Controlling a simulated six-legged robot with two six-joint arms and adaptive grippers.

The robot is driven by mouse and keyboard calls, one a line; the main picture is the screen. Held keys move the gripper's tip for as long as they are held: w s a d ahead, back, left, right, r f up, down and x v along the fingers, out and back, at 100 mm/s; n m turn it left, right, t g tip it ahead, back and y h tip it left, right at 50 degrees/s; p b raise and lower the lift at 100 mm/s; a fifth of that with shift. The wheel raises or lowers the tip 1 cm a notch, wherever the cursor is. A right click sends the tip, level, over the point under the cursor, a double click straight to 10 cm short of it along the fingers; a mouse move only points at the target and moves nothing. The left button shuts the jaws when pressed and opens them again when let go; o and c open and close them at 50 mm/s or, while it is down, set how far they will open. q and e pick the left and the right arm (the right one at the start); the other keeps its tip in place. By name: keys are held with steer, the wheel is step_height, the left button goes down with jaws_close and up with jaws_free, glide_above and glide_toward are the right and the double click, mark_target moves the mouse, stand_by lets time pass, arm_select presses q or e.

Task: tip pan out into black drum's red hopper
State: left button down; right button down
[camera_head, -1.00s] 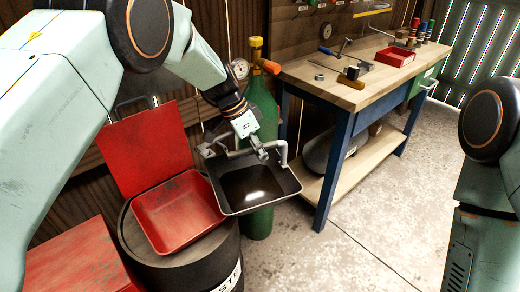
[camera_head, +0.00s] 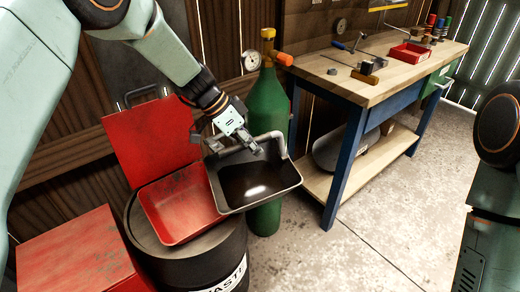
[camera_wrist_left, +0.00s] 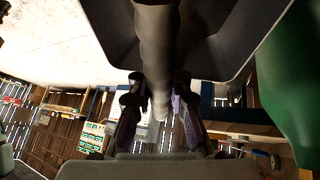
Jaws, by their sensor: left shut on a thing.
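The black pan (camera_head: 226,186) is a square tray holding dark, shiny liquid that reflects a bright patch. My left gripper (camera_head: 246,144) is shut on its grey handle (camera_head: 272,138). The pan hangs roughly level beside the right edge of the red hopper (camera_head: 166,212), seeming to overlap its rim slightly in the picture. The hopper sits open on the black drum (camera_head: 205,268), its red lid (camera_head: 150,142) raised behind. In the left wrist view the handle (camera_wrist_left: 155,40) runs between the fingers (camera_wrist_left: 158,105), under the pan's dark body (camera_wrist_left: 225,35). My right gripper is out of view.
A green gas cylinder (camera_head: 266,110) with gauge stands just behind the pan. A red box (camera_head: 75,255) is left of the drum. A workbench (camera_head: 390,85) stands at back right. The concrete floor (camera_head: 370,230) is clear.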

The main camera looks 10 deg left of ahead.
mark_target(239, 145)
arm_select(q)
steer(key=shift+t+h, duration=0.5)
steer(key=shift+h, duration=0.3)
steer(key=shift+s+a+r+b, duration=0.3)
steer(key=shift+s+a+b, duration=0.05)
steer(key=shift+a+b, duration=0.25)
steer(key=shift+s+a+r+b, duration=0.3)
steer(key=shift+a+b, duration=0.25)
steer(key=shift+b, duration=0.05)
steer(key=shift+s+a+r+b, duration=0.3)
steer(key=shift+s+a+b, duration=0.05)
steer(key=shift+a+b, duration=0.25)
steer(key=b, duration=0.1)
steer(key=a+h+b, duration=0.1)
steer(key=b, duration=0.1)
steer(key=shift+s+a+r+t, duration=0.1)
steer(key=shift+s+r+t, duration=0.2)
steer(key=shift+s, duration=0.1)
steer(key=shift+s+a+r+b, duration=0.1)
steer(key=shift+s+a+b, duration=0.1)
steer(key=shift+b, duration=0.2)
steer(key=shift+w+h, duration=0.1)
steer(key=shift+h, duration=0.2)
